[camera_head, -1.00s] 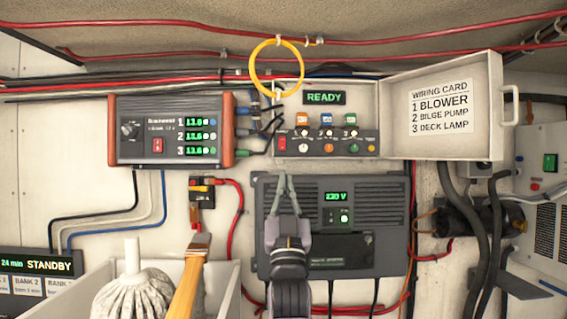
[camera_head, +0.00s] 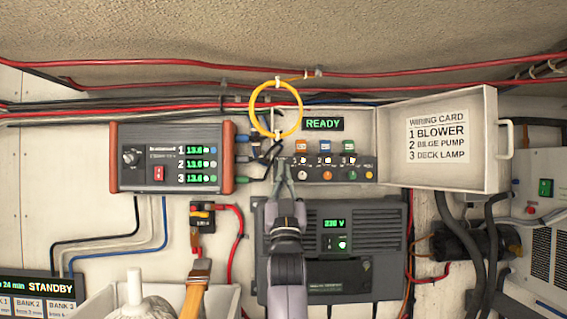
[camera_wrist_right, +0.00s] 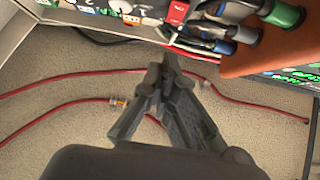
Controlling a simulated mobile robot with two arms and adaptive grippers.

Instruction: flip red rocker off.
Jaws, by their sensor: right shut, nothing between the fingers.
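The switch panel (camera_head: 325,174), under the lit READY sign, has numbered toggles and coloured buttons. Its left end, where a red rocker showed earlier, is covered by my right gripper (camera_head: 283,166) in the head view. In the right wrist view the red rocker (camera_wrist_right: 177,12) shows at the top edge, apart from my right fingertips (camera_wrist_right: 165,62). Those fingers are together and hold nothing. Another red rocker (camera_head: 158,174) sits on the orange-ended charger (camera_head: 136,180) at the left. My left gripper is not in view.
A yellow ring (camera_head: 257,108) hangs just above left of the panel, with dark cables below it. An open lid with a wiring card (camera_head: 437,140) stands to the right. The inverter box (camera_head: 375,280) is below. A brush (camera_head: 196,285) stands lower left.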

